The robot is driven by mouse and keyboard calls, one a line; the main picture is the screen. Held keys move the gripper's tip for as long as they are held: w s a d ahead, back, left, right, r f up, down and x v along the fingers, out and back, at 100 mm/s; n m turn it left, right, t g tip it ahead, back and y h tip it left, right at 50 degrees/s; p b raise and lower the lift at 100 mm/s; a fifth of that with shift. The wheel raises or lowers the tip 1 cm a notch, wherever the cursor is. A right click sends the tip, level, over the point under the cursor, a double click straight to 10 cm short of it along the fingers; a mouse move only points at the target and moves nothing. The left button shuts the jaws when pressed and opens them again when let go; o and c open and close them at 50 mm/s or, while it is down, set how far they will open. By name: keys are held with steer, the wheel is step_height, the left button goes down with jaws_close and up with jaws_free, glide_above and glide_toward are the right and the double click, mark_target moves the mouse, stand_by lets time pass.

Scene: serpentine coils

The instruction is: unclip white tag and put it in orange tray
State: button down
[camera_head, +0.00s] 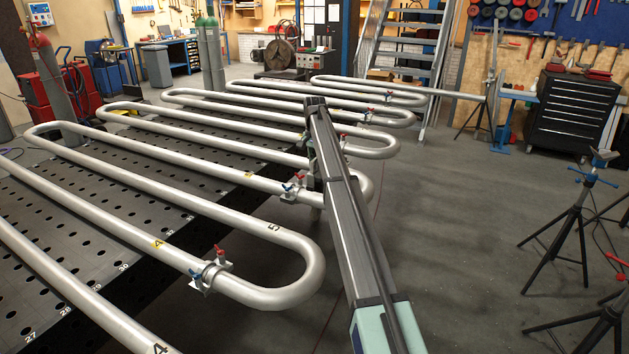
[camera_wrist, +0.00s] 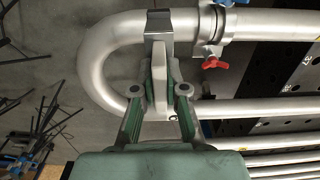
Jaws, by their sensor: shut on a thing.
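In the wrist view my gripper (camera_wrist: 160,82) is shut on a pale, narrow piece, the white tag (camera_wrist: 159,62), held between its two fingers. The tag's upper end meets a grey clip-like band (camera_wrist: 159,22) that sits on the silver pipe (camera_wrist: 98,65) near its U-bend. I cannot tell whether the tag and band are one piece. In the head view my arm hides the gripper and the tag. No orange tray shows in either view.
A pipe clamp with a red wing handle (camera_wrist: 215,63) sits just right of the tag. Several serpentine pipe runs (camera_head: 150,190) lie over a perforated table (camera_head: 60,240). Tripod stands (camera_head: 575,220) stand at the right. Bare floor (camera_head: 450,220) lies between.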

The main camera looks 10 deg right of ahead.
step_height(320, 180, up, 9)
steer(key=shift+f+p, duration=0.1)
steer(key=shift+p, duration=0.75)
steer(key=shift+r+p, duration=0.7)
steer(key=shift+p, duration=0.25)
